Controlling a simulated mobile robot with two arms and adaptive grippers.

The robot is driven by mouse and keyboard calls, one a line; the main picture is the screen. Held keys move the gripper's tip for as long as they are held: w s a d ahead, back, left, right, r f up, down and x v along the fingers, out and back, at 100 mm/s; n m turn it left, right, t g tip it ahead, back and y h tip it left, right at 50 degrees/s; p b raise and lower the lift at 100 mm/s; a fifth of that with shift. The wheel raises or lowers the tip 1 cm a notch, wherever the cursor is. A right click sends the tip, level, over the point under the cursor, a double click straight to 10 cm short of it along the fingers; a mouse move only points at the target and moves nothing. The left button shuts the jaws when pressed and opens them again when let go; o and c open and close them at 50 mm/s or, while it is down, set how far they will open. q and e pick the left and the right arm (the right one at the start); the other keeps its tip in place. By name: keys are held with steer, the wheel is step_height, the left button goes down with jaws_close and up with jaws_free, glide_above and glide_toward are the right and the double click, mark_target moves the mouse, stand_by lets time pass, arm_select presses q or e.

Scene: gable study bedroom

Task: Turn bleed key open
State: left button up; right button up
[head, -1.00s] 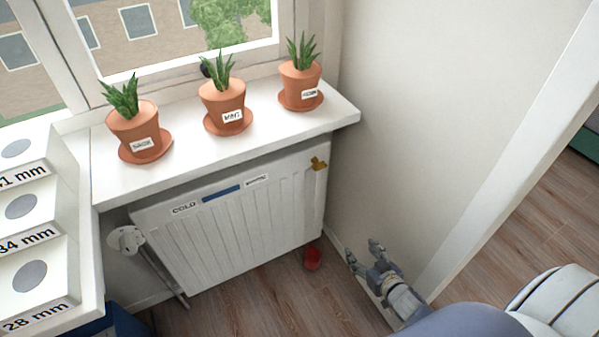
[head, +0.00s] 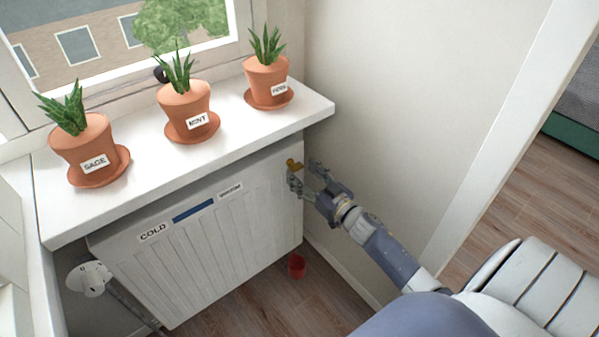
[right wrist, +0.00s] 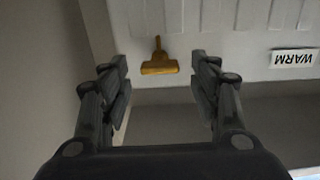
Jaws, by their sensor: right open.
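The brass bleed key (head: 293,164) sits at the upper right corner of the white radiator (head: 215,240). In the right wrist view the key (right wrist: 159,65) shows as a T shape with its crossbar towards me. My right gripper (head: 303,172) is open, with its fingertips close to the key. In the right wrist view the two fingers of my gripper (right wrist: 160,80) stand apart on either side of the key's line, with clear gaps to it. My left gripper is not in view.
A white sill (head: 225,130) overhangs the radiator and carries pots labelled sage (head: 83,150), mint (head: 186,110) and fern (head: 267,80). A red cup (head: 297,266) stands on the floor below. A white valve (head: 88,279) is at the radiator's left. The wall is close on the right.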

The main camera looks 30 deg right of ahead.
mark_target(295, 166)
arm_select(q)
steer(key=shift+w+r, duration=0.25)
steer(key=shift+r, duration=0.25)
arm_select(e)
steer(key=shift+w, duration=1.1)
steer(key=c, duration=1.1)
